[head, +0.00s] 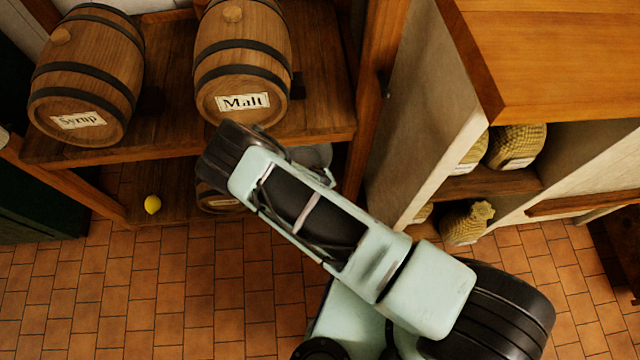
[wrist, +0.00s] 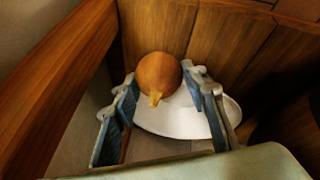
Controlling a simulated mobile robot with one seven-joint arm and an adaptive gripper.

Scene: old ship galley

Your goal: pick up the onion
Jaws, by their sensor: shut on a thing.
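The onion (wrist: 158,76) is round and orange-brown with a pale pointed tip. It shows in the wrist view between the fingertips of my gripper (wrist: 160,85). My gripper is shut on it, with a blue-padded finger on each side. A white rounded dish (wrist: 190,118) lies behind and below the onion. I cannot tell whether the onion touches the dish. In the head view my own arm hides the onion and the gripper's fingers.
A wooden shelf (head: 180,165) holds a Syrup barrel (head: 88,75) and a Malt barrel (head: 240,60). A wooden post (head: 378,90) stands right of the shelf. The tiled floor (head: 130,290) is clear at left.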

